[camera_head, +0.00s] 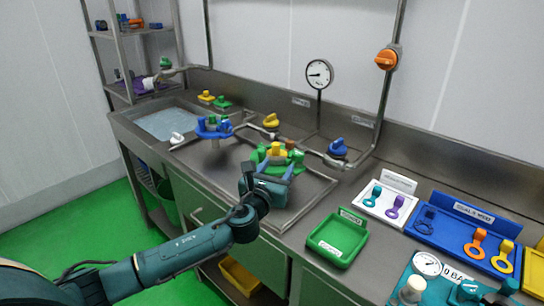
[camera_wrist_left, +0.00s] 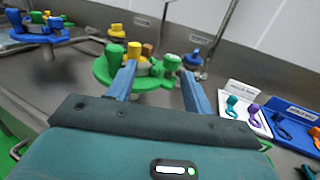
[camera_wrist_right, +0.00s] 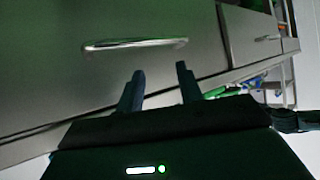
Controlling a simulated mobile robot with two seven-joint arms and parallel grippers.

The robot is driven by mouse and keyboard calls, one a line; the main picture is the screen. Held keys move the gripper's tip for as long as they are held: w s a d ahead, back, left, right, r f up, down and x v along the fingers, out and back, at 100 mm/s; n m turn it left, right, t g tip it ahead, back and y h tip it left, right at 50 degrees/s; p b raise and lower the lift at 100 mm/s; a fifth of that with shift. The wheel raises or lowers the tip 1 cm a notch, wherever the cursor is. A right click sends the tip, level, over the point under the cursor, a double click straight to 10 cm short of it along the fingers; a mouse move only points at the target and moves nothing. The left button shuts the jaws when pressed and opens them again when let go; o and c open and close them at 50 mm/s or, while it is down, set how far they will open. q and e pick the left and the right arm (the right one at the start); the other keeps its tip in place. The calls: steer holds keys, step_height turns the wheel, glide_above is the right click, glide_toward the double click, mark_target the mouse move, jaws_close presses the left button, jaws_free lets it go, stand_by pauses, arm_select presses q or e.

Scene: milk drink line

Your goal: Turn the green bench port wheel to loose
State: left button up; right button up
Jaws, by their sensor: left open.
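The green port wheel (camera_head: 260,160) stands on the steel bench, with a yellow knob and an orange-brown part on top. In the left wrist view the green wheel (camera_wrist_left: 103,72) lies just past my fingers, with green lobes on its rim. My left gripper (camera_head: 277,172) is open at the wheel's near side. In the left wrist view its two blue fingers (camera_wrist_left: 158,82) overlap the wheel's near edge; I cannot tell whether they touch it. My right gripper (camera_wrist_right: 160,75) is open and empty, facing a cabinet front with a metal handle (camera_wrist_right: 135,44).
A blue wheel (camera_head: 214,128) stands left of the green one. Yellow (camera_head: 271,121) and blue (camera_head: 338,147) valve knobs sit on the pipes behind. A green tray (camera_head: 336,240), a white tray (camera_head: 372,212) and a blue tray (camera_head: 440,238) lie to the right. A gauge (camera_head: 319,74) stands behind.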

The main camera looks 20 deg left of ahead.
mark_target(297, 156)
arm_select(q)
steer(key=shift+m+h, duration=0.4)
steer(key=shift+h, duration=0.5)
steer(key=w, duration=0.3)
steer(key=w+d+b, duration=0.1)
steer(key=w, duration=0.2)
steer(key=w+d+f, duration=0.1)
steer(key=w, duration=0.3)
steer(key=shift+d, duration=0.15)
steer(key=shift+w+r+b, duration=0.1)
steer(key=shift+w+b, duration=0.25)
steer(key=shift+w, duration=0.3)
arm_select(e)
steer(key=shift+a+f+y, duration=0.1)
steer(key=shift+a+y, duration=0.2)
steer(key=shift+a, duration=0.15)
arm_select(q)
steer(key=c, duration=1)
steer(key=shift+o, duration=0.2)
arm_select(e)
steer(key=shift+d+f, duration=0.1)
steer(key=shift+f, duration=0.05)
